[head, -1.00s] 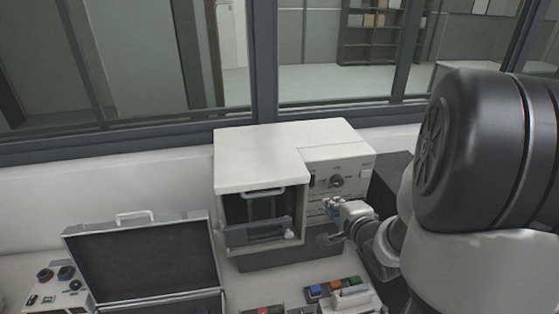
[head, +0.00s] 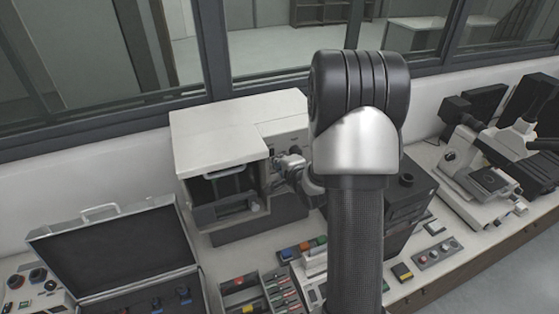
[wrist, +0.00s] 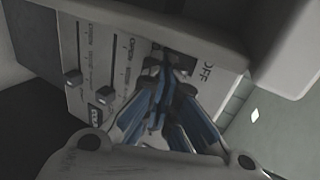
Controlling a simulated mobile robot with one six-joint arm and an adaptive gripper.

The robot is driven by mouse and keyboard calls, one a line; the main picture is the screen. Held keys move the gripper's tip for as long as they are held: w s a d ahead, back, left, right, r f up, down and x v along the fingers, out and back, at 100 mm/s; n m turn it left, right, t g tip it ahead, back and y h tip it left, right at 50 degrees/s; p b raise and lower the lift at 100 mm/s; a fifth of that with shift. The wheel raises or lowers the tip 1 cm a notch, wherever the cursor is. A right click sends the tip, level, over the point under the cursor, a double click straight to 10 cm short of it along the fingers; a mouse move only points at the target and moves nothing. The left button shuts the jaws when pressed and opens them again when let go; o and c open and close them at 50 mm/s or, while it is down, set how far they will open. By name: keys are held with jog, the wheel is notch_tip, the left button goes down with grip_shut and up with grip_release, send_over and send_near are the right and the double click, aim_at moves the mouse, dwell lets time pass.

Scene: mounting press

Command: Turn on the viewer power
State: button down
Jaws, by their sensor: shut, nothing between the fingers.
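A white boxy unit (head: 215,135) with a dark front opening stands against the back wall, and I take it for the viewer. Its control panel (wrist: 85,62) fills the upper left of the wrist view, with two grey sliders and printed markings. The panel's right side carries an "OFF" label (wrist: 205,72) beside a dark switch recess (wrist: 184,62). My gripper (wrist: 168,78) is shut, with its blue-sided fingers together and dark tips at this recess. I cannot tell if they touch the switch, which they mostly hide. In the head view my gripper (head: 280,178) is at the panel, partly covered by my arm.
An open black case (head: 118,250) lies to the left. Small coloured buttons (head: 303,248) and a tray of parts (head: 260,290) are in front. A dark box (head: 410,195) and a microscope (head: 480,175) stand to the right.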

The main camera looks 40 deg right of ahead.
jog(key=shift+w+d+r, duration=0.1)
jog(key=shift+w+r, duration=0.25)
jog(key=shift+r, duration=0.35)
dwell(0.5)
dwell(0.3)
